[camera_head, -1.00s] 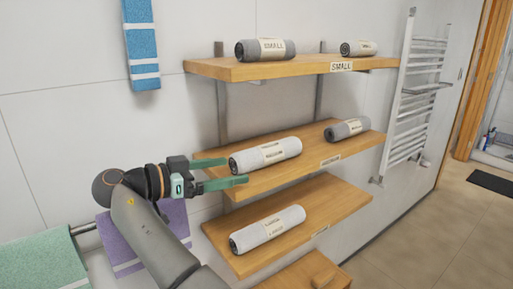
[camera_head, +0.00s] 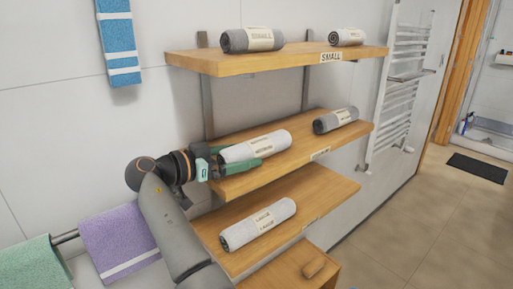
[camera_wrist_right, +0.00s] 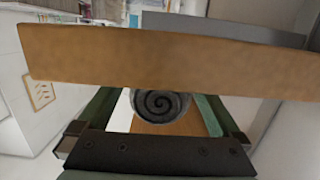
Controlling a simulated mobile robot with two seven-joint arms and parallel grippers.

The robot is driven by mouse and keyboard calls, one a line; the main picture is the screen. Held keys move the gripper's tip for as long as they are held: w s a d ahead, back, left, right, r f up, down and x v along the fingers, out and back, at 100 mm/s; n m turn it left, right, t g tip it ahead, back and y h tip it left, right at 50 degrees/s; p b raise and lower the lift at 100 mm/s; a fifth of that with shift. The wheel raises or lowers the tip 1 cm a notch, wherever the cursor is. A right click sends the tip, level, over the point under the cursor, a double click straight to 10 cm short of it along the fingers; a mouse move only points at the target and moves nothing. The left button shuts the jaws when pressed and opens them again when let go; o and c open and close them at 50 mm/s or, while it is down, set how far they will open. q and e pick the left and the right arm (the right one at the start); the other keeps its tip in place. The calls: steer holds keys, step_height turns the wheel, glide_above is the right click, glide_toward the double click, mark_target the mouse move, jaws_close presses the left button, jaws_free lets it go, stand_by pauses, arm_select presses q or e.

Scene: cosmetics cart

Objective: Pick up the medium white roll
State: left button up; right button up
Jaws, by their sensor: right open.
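The medium white roll (camera_head: 258,146), white with a paper band, lies on the middle shelf (camera_head: 240,184). My right gripper (camera_head: 252,158) is open at the roll's left end. One green finger runs along the roll's front side; the other is mostly hidden behind the roll. In the right wrist view the roll's dark spiral end (camera_wrist_right: 160,105) sits between the two green fingers, with gaps on both sides. My left gripper is not in view.
A grey roll (camera_head: 335,120) lies further right on the middle shelf. The top shelf (camera_head: 215,65) holds two rolls. The lower shelf (camera_head: 320,195) holds a large white roll (camera_head: 258,225). A wooden board (camera_wrist_right: 150,55) crosses the right wrist view. A towel rail (camera_head: 395,90) stands at right.

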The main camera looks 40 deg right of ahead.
mark_target(249, 151)
steer(key=d, duration=0.3)
steer(key=shift+w+d+f, duration=0.1)
steer(key=shift+w+f, duration=0.05)
steer(key=shift+f, duration=0.05)
steer(key=shift+c, duration=0.2)
steer(key=c, duration=1.5)
steer(key=shift+c, duration=0.2)
steer(key=shift+r, duration=0.2)
